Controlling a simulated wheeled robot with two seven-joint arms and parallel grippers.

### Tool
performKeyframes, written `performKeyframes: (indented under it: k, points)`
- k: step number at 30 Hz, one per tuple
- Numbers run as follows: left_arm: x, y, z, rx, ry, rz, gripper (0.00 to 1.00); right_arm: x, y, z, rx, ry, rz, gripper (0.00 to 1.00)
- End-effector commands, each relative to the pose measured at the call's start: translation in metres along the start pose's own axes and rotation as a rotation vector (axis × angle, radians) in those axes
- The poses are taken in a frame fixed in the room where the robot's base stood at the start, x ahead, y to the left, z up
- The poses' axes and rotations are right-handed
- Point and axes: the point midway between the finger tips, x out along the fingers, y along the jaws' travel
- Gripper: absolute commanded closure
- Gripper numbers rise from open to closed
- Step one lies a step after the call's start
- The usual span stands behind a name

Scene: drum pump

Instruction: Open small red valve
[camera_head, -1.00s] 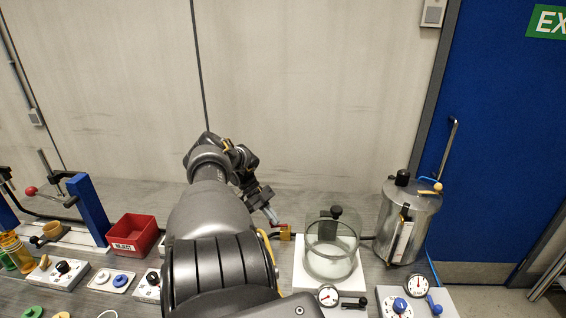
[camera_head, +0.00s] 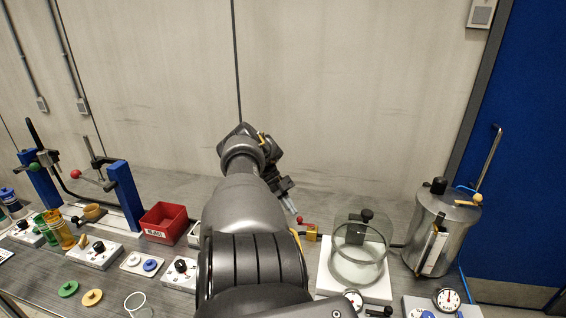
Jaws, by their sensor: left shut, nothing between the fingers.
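The small red valve handle (camera_head: 306,224) sits on a yellow brass body (camera_head: 311,233), on the line left of the glass chamber (camera_head: 357,262). My left gripper (camera_head: 292,208) is shut and empty, its fingertips just up and left of the red handle, apparently a small gap away. My left arm covers the bench in front of it. My right gripper is not in view.
A metal drum (camera_head: 440,230) with a lever stands right of the chamber. A red bin (camera_head: 165,222) is left of my arm. Gauges (camera_head: 447,299) are at the front right. Blue posts, bottles and knob boxes fill the left bench.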

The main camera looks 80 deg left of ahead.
Motion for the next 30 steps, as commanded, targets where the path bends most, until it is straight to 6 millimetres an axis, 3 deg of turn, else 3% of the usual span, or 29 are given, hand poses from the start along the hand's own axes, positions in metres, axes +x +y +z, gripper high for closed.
performKeyframes:
  k: [1, 6, 13, 30]
  points:
    - [-0.008, 0.000, 0.005, 0.000, -0.006, 0.000, 1.00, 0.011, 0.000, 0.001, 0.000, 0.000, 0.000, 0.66]
    - [-0.040, 0.001, 0.006, -0.002, -0.005, -0.001, 1.00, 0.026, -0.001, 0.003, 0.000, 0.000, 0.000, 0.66]
    - [-0.068, 0.001, 0.004, -0.002, -0.002, -0.001, 1.00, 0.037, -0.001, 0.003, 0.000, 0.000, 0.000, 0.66]
    - [-0.074, 0.001, 0.002, -0.002, 0.000, 0.001, 1.00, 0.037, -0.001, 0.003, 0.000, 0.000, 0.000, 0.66]
